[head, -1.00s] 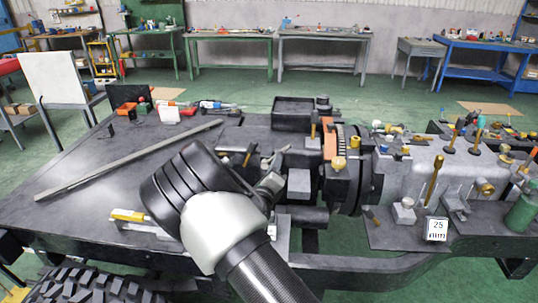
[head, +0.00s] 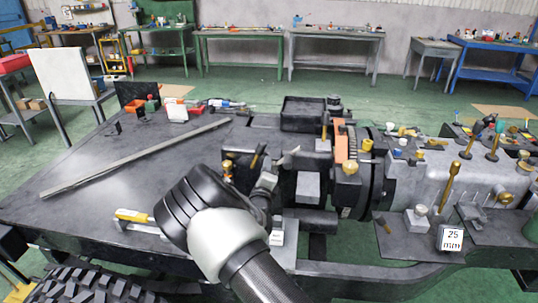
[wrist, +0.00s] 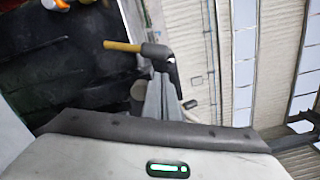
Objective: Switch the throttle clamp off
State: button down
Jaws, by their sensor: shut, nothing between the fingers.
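My gripper (wrist: 160,82) shows in the wrist view as grey fingers held together, with nothing seen between them. A lever with a yellow handle (wrist: 122,46) and a grey knuckle lies right at the fingertips; I cannot tell if they touch. In the head view my gripper (head: 268,183) is partly hidden behind my wrist, beside a small fitting with brass knobs (head: 228,170) and a dark slanted handle (head: 257,157). No label marks the throttle clamp, so I cannot be sure which lever it is. Another yellow-handled clamp (head: 132,215) lies left of my wrist.
The dark chassis plate (head: 105,165) carries a long grey bar (head: 140,158). An orange-topped block (head: 340,145) and a grey housing (head: 430,175) with upright brass pins stand to the right.

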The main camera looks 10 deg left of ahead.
aim_at(262, 146)
jog(key=w, duration=0.6)
jog(key=shift+w+r, duration=0.1)
jog(key=shift+w, duration=0.2)
jog(key=shift+a+r, duration=0.1)
jog(key=shift+a+r+n+p, duration=0.2)
jog(key=shift+a+r+n, duration=0.15)
jog(key=shift+a+n, duration=0.3)
jog(key=shift+a+r+n+p, duration=0.15)
jog(key=shift+a+r+n, duration=0.2)
jog(key=shift+a+n, duration=0.3)
jog(key=a+n, duration=0.5)
jog(key=a, duration=0.1)
jog(key=shift+w+a+r, duration=0.15)
jog(key=shift+a+r, duration=0.1)
jog(key=shift+r, duration=0.1)
jog(key=shift+a, duration=0.25)
